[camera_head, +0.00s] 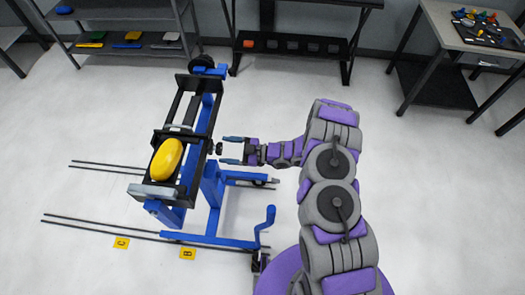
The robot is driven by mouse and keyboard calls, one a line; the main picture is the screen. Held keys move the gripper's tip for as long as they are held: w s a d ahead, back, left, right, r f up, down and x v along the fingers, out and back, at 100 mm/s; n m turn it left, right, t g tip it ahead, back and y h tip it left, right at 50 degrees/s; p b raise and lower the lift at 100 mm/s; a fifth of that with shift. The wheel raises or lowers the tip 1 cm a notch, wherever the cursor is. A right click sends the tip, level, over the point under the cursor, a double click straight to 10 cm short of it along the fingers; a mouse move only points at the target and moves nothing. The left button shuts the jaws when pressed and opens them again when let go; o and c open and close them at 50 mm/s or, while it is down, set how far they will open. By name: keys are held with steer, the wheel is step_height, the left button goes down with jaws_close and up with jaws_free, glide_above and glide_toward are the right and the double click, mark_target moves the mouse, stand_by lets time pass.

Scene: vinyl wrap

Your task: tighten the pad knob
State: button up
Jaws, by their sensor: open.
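A blue stand with a black frame (187,90) on top stands left of centre. A yellow oval pad (166,159) lies in the near half of the frame. A small dark knob (219,148) sticks out from the frame's right side, level with the pad; I take it for the pad knob. My gripper (229,150) reaches in from the right. Its two fingers are apart, one on the far side and one on the near side of the knob's line. The knob shows at the fingertips; I cannot tell whether they touch it.
A blue crank handle (267,220) rises at the stand's front right. Dark floor rails (85,222) run beneath the stand, by yellow markers C (121,243) and B (187,254). Shelves (130,47) and a tool table (450,35) stand behind.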

steer(key=s+d+p, duration=0.1)
steer(key=d+p, duration=0.2)
steer(key=d, duration=1.3)
steer(key=shift+s+d, duration=0.15)
steer(key=shift+d, duration=0.1)
